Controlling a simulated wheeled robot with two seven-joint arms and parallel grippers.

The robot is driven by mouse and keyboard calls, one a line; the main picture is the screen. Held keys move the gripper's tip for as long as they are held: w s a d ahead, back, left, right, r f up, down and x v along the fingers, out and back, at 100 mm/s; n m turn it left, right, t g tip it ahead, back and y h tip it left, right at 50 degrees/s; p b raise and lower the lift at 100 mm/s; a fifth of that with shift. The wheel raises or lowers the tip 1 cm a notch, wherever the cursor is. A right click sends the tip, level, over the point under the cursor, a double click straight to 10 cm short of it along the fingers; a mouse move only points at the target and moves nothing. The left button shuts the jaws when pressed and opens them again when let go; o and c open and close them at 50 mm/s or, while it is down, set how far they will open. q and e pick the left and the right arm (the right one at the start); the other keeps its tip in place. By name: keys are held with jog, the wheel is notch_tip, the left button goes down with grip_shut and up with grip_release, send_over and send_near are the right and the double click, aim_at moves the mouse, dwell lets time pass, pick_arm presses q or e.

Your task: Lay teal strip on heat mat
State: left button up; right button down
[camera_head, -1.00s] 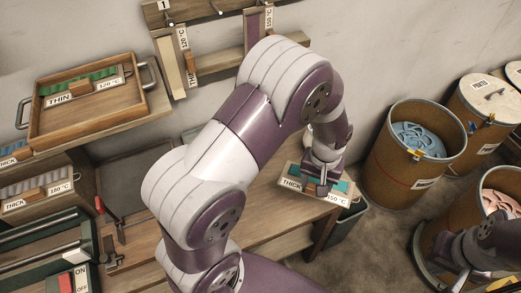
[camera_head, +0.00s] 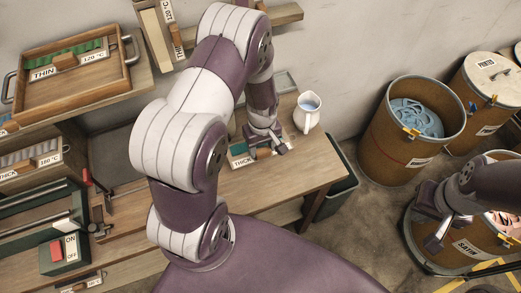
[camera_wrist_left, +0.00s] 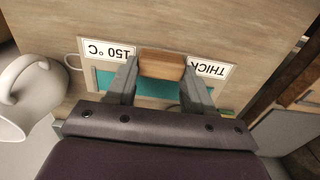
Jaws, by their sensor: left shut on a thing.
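The teal strip (camera_head: 238,150) lies along a flat carrier with a wooden grip block and labels reading THICK and 150 °C. My left gripper (camera_head: 266,151) is shut on the wooden grip block (camera_wrist_left: 162,65). In the left wrist view the teal strip (camera_wrist_left: 155,88) runs behind the fingers, partly hidden by them. The carrier is over the wooden bench; I cannot tell whether it touches. I cannot make out the heat mat. My right gripper (camera_head: 431,230) hangs above the SATIN drum, with its fingers apart and nothing seen between them.
A white jug (camera_head: 307,113) stands close right of the carrier. A tray (camera_head: 75,75) with a green THIN strip is on the left shelf. A red ON/OFF switch box (camera_head: 62,252) is at lower left. Drums (camera_head: 412,145) stand right of the bench.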

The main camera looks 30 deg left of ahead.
pick_arm(q)
jog(key=shift+a+f, duration=0.25)
jog(key=shift+f, duration=0.1)
notch_tip(320, 180, down, 3)
jog(key=shift+s, duration=0.1)
jog(key=shift+f, duration=0.3)
jog(key=shift+f, duration=0.2)
jog(key=o, duration=1.2)
jog(key=shift+r, duration=0.1)
